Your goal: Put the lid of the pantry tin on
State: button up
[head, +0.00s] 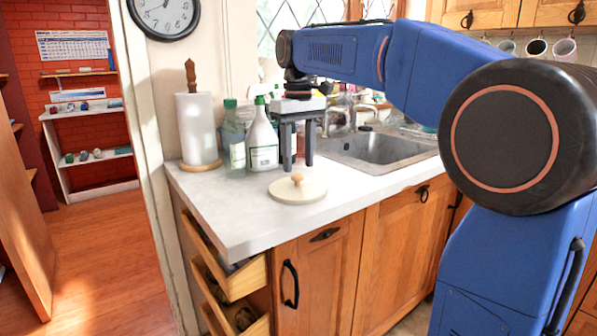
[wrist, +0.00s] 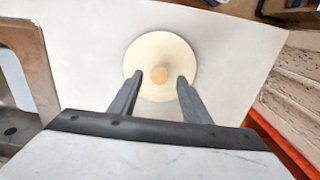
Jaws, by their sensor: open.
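A round cream lid (head: 297,190) with a light wooden knob lies flat on the white counter near its front edge. It also shows in the wrist view (wrist: 165,54), with its knob (wrist: 159,75) between the lines of my two fingers. My gripper (head: 298,166) is open and empty, pointing down above the counter. In the head view it stands a little behind the lid, in front of the spray bottle. In the wrist view the fingers (wrist: 159,80) reach over the lid's near edge. I cannot make out the pantry tin in either view.
A paper towel roll (head: 198,128) on a wooden stand, a green-capped clear bottle (head: 234,148) and a white spray bottle (head: 262,143) stand behind the lid. A steel sink (head: 380,150) is to the right. Open drawers (head: 236,280) stick out below the counter's left end.

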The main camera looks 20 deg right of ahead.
aim_at(298, 175)
notch_tip(298, 175, up, 8)
jog(key=shift+f, duration=0.15)
